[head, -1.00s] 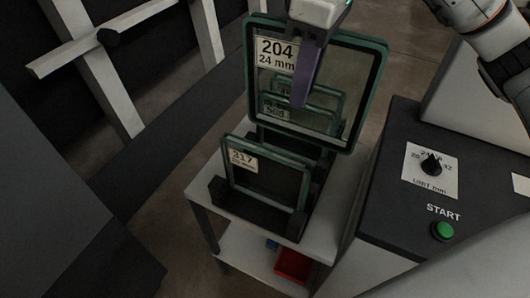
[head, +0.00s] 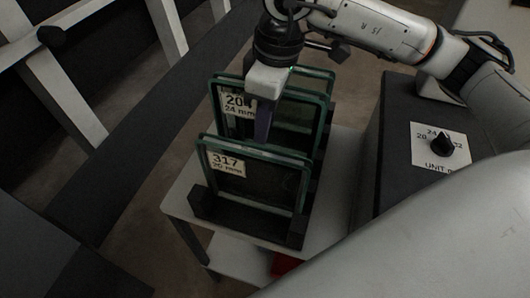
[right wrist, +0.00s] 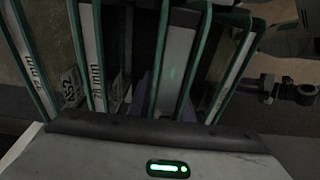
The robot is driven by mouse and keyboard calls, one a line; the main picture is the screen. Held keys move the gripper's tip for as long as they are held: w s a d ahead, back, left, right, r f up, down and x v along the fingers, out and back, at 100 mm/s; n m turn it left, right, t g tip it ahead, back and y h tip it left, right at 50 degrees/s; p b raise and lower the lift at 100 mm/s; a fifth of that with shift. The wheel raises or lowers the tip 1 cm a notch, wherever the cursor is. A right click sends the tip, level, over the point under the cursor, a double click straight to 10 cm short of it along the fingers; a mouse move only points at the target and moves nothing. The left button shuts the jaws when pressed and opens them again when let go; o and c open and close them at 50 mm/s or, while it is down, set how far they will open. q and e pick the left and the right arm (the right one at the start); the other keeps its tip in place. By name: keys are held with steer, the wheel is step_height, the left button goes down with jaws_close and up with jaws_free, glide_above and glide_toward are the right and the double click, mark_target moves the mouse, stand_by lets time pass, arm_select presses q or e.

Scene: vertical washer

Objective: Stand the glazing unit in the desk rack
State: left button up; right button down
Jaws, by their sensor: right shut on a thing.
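The glazing unit labelled 204, 24 mm (head: 238,104), is a green-edged pane. My right gripper (head: 263,122) is shut on its top edge from above. The unit stands roughly upright behind the unit labelled 317 (head: 258,178), and its lower part is hidden. The dark desk rack (head: 245,222) holds unit 317 at the front. Further panes stand close behind. The right wrist view shows several green-edged panes (right wrist: 88,60) side by side beyond the gripper body. Whether unit 204 rests on the rack's bottom cannot be told. My left gripper is not in view.
The rack stands on a white cart top (head: 325,225) with a lower shelf. A dark-topped machine with a dial (head: 442,143) is close on the right. A white frame (head: 65,85) stands at the left. Neighbouring panes leave little room around the held unit.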

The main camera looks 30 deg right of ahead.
steer(key=shift+w+f, duration=0.1)
steer(key=shift+f, duration=2.95)
steer(key=shift+f, duration=0.1)
steer(key=c, duration=2)
jaws_free()
steer(key=shift+f, duration=0.2)
steer(key=shift+c, duration=0.2)
steer(key=o, duration=0.4)
steer(key=shift+r, duration=0.1)
steer(key=shift+r+p, duration=0.3)
steer(key=shift+p, duration=0.1)
steer(key=r, duration=0.4)
steer(key=r+b, duration=0.1)
steer(key=r, duration=0.2)
steer(key=s+d+r, duration=0.1)
steer(key=r, duration=0.3)
steer(key=shift+s+r, duration=0.1)
steer(key=shift+r, duration=0.2)
